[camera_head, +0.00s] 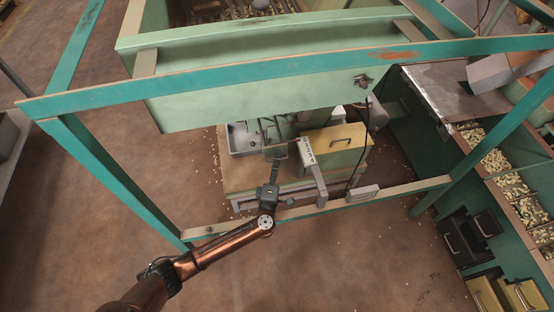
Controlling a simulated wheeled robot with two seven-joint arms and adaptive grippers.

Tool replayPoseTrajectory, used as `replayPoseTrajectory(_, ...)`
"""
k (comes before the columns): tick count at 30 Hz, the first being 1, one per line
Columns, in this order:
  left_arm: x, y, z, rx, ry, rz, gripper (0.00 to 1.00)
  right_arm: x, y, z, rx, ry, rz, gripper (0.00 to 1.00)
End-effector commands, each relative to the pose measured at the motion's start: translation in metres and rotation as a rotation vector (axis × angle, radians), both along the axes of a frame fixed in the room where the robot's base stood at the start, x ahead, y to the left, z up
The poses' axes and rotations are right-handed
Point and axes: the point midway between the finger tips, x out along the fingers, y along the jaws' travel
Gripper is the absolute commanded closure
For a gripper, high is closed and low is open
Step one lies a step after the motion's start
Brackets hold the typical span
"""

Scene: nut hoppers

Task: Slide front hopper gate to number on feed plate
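A narrow pale plate with dark marks (307,151) stands beside the yellow box under the green hopper; it looks like the feed plate, but its number is too small to read. A grey upright bar (319,184) runs down from it. I cannot make out the gate for certain. My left gripper (275,154) reaches in over the low stand, just left of the marked plate and apart from it in the picture. Its fingers are small and dark against the machine, so their opening is unclear. My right gripper is out of view.
The green hopper (250,98) hangs above, inside a teal frame (110,168). A yellow box with a handle (345,142) and a grey metal tray (241,140) stand on the low stand. A cable hangs at the right. Bins of nuts (497,160) line the right side.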

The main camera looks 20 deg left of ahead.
Motion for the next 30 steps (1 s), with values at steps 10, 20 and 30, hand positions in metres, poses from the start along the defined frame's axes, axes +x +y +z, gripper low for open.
replayPoseTrajectory(10,0.0,0.0,0.0,0.0,0.0,0.0,1.0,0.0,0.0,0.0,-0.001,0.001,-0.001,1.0)
replayPoseTrajectory(20,0.0,0.0,-0.001,0.0,0.001,0.0,1.0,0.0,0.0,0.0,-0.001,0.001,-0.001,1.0)
replayPoseTrajectory(30,-0.002,-0.016,0.002,-0.006,-0.001,-0.014,1.0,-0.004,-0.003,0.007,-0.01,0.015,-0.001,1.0)
